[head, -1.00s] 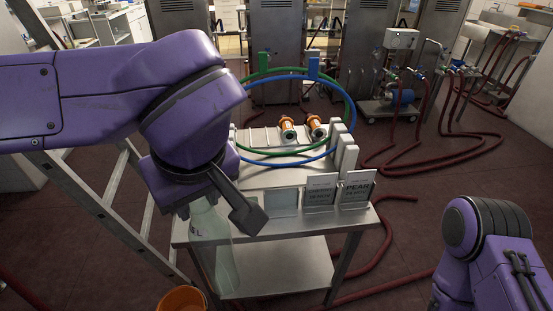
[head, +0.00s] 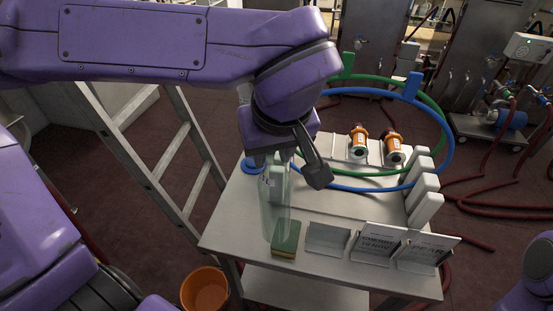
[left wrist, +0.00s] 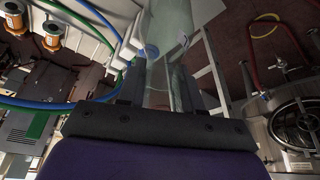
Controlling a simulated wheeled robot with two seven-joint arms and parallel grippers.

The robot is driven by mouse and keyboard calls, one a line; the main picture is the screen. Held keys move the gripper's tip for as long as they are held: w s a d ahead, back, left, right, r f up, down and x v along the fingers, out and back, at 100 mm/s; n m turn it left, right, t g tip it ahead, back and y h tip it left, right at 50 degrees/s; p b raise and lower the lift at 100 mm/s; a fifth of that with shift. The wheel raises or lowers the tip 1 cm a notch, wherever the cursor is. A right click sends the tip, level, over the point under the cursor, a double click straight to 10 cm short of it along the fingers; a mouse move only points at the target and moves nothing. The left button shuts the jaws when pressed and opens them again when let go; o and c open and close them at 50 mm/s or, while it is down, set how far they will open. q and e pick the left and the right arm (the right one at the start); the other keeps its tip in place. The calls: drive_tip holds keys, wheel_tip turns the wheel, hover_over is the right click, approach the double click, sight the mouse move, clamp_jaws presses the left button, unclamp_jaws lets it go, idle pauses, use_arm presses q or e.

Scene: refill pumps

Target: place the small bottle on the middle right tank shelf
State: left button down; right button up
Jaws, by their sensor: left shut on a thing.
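My left gripper (head: 288,160) is shut on a clear, pale green bottle (head: 276,212). The bottle hangs upright below the gripper, in front of the cart top in the head view; I cannot tell whether its base touches anything. In the left wrist view the bottle (left wrist: 180,18) lies beyond the fingers (left wrist: 158,85). Grey metal tanks (head: 365,40) stand at the back, one more (head: 482,45) further right. No tank shelf can be made out. My right gripper is out of view.
The steel cart (head: 225,225) bears a green-yellow sponge (head: 287,240), label stands (head: 378,243), orange fittings (head: 358,143) and green and blue hoses (head: 452,135). A ladder (head: 165,150) stands left, an orange bucket (head: 205,289) below. Red hoses lie on the floor at right.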

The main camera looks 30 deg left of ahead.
use_arm(q)
drive_tip(key=w+a+f, duration=0.7)
drive_tip(key=w+f, duration=0.2)
drive_tip(key=f, duration=0.2)
drive_tip(key=shift+f, duration=0.4)
drive_tip(key=shift+s+d, duration=0.1)
drive_tip(key=shift+s, duration=0.05)
drive_tip(key=c, duration=0.8)
unclamp_jaws()
drive_tip(key=shift+f, duration=0.1)
drive_tip(key=shift+o, duration=0.2)
